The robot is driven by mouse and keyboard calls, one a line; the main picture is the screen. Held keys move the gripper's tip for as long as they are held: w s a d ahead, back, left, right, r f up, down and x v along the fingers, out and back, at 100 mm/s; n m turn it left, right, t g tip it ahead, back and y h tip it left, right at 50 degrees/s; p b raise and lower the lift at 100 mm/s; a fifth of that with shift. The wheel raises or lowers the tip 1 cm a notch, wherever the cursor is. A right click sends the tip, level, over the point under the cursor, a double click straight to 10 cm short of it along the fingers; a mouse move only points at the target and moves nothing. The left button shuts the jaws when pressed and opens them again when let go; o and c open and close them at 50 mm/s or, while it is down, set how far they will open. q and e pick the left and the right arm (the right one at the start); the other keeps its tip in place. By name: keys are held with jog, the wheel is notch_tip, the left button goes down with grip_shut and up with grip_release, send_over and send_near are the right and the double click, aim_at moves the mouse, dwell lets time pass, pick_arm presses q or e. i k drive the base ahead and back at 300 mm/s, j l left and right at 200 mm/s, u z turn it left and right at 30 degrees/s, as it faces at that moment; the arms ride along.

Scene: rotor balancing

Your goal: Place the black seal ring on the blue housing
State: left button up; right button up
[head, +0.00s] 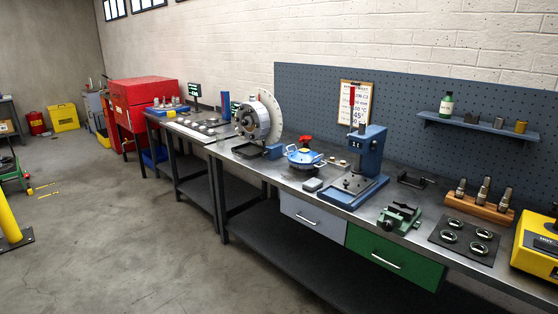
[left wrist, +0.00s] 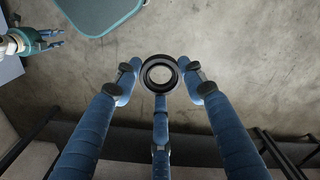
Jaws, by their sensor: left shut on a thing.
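In the left wrist view, the black seal ring (left wrist: 159,74) is held between the three blue fingers of my left gripper (left wrist: 160,82), with bare floor below it. The ring's open centre faces the camera. My right gripper (left wrist: 56,38) shows small at the left edge of that view, fingers apart and empty. Neither gripper shows in the head view.
The steel workbench (head: 333,196) also carries the blue press (head: 366,160), a green vise (head: 399,218), a dark mat (head: 437,238) with several metal rings, a wooden rack (head: 478,207) and a yellow device (head: 535,245). A large disc fixture (head: 262,118) stands further left.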

aim_at(305, 150)
jog(key=i+j+u, duration=0.15)
jog(key=i, duration=0.55)
jog(key=i+j+u, duration=0.15)
jog(key=i, duration=0.55)
